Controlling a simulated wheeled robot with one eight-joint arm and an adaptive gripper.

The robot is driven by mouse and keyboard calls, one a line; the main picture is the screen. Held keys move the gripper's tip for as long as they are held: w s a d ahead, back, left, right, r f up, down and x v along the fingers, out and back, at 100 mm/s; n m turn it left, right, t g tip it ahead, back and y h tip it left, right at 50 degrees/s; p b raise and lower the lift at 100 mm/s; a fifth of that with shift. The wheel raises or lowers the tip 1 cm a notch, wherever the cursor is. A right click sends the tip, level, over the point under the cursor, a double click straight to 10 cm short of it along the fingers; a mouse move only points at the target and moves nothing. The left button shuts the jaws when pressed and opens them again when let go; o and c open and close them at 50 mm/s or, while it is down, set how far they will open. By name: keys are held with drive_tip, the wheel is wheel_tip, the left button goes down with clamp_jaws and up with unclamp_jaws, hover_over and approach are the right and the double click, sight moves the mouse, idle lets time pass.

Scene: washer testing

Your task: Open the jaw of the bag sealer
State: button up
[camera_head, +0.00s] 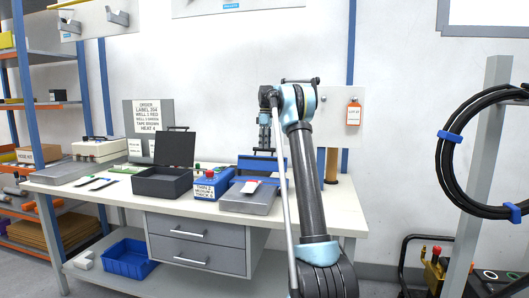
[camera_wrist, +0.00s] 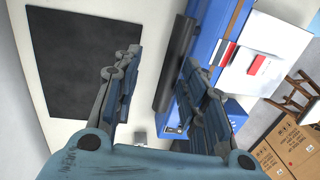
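The bag sealer seems to be the blue machine (camera_head: 262,163) with a grey tray, right of centre on the workbench, partly hidden by my arm. In the wrist view its blue body (camera_wrist: 207,42) carries a long black bar (camera_wrist: 177,62) along the edge. I cannot tell whether its jaw is open or shut. My gripper (camera_head: 264,138) is above and behind the sealer. In the wrist view my gripper (camera_wrist: 160,60) has its fingers wide apart, with nothing held. The right finger overlaps the blue body; contact cannot be told.
A blue labelled control box (camera_head: 211,184) and an open dark case (camera_head: 161,181) stand left of the sealer. A black mat (camera_wrist: 82,60) is left of the bar. Cardboard boxes (camera_wrist: 292,142) stand beyond the bench.

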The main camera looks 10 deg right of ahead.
wheel_tip(320, 180, up, 8)
drive_tip(key=w, duration=0.1)
drive_tip(key=shift+d+r, duration=0.2)
drive_tip(key=shift+w, duration=0.1)
idle(0.4)
